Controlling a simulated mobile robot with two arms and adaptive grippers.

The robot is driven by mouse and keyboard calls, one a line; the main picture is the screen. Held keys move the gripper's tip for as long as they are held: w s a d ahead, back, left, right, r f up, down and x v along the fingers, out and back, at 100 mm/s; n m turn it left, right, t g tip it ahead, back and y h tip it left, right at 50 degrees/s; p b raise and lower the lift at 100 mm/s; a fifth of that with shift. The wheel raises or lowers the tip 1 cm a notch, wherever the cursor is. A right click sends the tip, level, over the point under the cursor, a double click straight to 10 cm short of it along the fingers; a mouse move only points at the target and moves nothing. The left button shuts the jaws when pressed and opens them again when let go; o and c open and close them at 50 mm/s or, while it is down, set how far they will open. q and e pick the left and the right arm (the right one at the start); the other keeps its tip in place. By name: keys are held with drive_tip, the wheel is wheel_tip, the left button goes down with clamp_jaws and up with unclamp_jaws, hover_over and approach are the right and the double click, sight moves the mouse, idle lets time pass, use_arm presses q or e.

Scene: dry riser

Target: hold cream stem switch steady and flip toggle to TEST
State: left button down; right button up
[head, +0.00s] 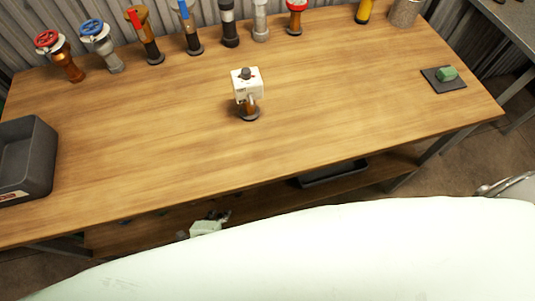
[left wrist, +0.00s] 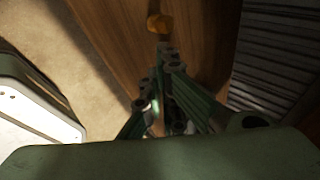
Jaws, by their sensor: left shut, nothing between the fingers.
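The cream switch (head: 247,84) stands upright near the middle of the wooden bench, on a short brown stem with a dark round base. A dark knob sits on top of the cream box, and a small pale lever shows at its lower front. The toggle's setting is too small to read. My left gripper (head: 222,216) is low at the bench's front edge, well apart from the switch. In the left wrist view its fingers (left wrist: 166,48) are shut and empty. An orange-brown piece shows beyond the fingertips; I cannot tell what it is. My right gripper is not in view.
Several valves and stems line the back, including a red-wheeled one (head: 62,55) and a blue-wheeled one (head: 101,45). A dark bin (head: 30,160) sits at left. A green block (head: 447,74) lies on a dark pad (head: 440,86) at right. The bench around the switch is clear.

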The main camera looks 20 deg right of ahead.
use_arm(q)
drive_tip(key=d+r+m+t+h, duration=0.1)
drive_tip(key=d+r+m+h, duration=0.3)
drive_tip(key=d+r+m, duration=0.6)
drive_tip(key=s+d+r+m+h, duration=0.35)
drive_tip(key=s+d+r, duration=0.2)
drive_tip(key=r, duration=0.25)
drive_tip(key=s+d+r+m+h, duration=0.3)
drive_tip(key=s+d+r+m, duration=0.1)
drive_tip(key=d+r, duration=0.35)
wheel_tip(320, 180, up, 10)
drive_tip(key=w+n+t+y, duration=0.3)
drive_tip(key=n+t, duration=0.2)
drive_tip(key=n, duration=0.3)
drive_tip(key=w+a+r+n+t+y, duration=0.35)
drive_tip(key=a+r+n+y, duration=0.25)
drive_tip(key=n+y, duration=0.5)
drive_tip(key=shift+n, duration=0.55)
drive_tip(key=w, duration=0.5)
drive_tip(key=shift+w+a+f, duration=0.1)
drive_tip(key=shift+w+a, duration=0.2)
drive_tip(key=shift+w, duration=0.1)
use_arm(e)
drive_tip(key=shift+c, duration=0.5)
